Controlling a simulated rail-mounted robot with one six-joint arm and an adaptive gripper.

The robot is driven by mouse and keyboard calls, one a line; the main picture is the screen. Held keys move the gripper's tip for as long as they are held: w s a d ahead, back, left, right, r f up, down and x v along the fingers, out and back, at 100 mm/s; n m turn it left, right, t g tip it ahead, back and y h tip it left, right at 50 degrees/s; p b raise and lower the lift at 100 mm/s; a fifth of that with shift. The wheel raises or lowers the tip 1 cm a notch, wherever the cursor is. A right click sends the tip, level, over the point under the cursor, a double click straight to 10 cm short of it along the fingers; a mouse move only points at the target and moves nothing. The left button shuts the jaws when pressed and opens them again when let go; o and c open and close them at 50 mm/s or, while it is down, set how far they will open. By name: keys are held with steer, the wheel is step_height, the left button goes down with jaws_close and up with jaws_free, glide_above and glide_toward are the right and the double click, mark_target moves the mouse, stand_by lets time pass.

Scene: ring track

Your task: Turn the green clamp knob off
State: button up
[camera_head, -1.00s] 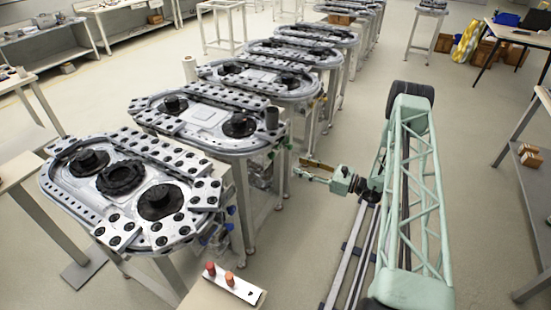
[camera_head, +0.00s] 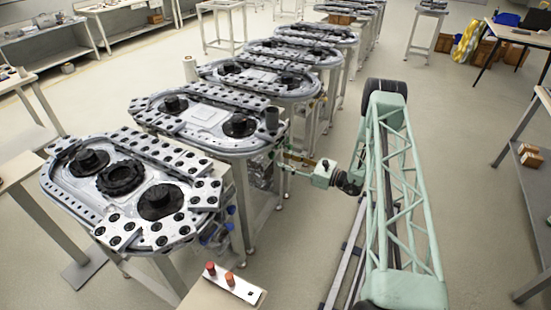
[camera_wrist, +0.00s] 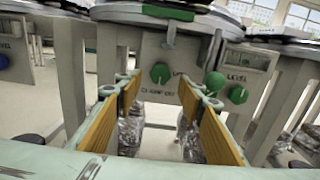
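The green clamp knob (camera_wrist: 160,73) shows in the wrist view on a pale panel under a table edge, with lettering below it that reads roughly "CLAMP". My gripper (camera_wrist: 160,86) is open, its yellow-padded fingers at either side of the picture. The knob lies between the fingertips in the picture, ahead of them; no contact shows. In the head view my gripper (camera_head: 284,158) is beside the second oval track table (camera_head: 205,147). The knob is too small to make out surely there.
Another green knob (camera_wrist: 238,95) sits at right, under the "LEVEL" lettering. A green ball-shaped part (camera_wrist: 214,82) is close to the right finger. A green block (camera_wrist: 168,12) is on the table edge above. Table legs stand on both sides.

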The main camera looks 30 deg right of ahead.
mark_target(274, 157)
steer(key=shift+x, duration=2.65)
steer(key=c, duration=0.9)
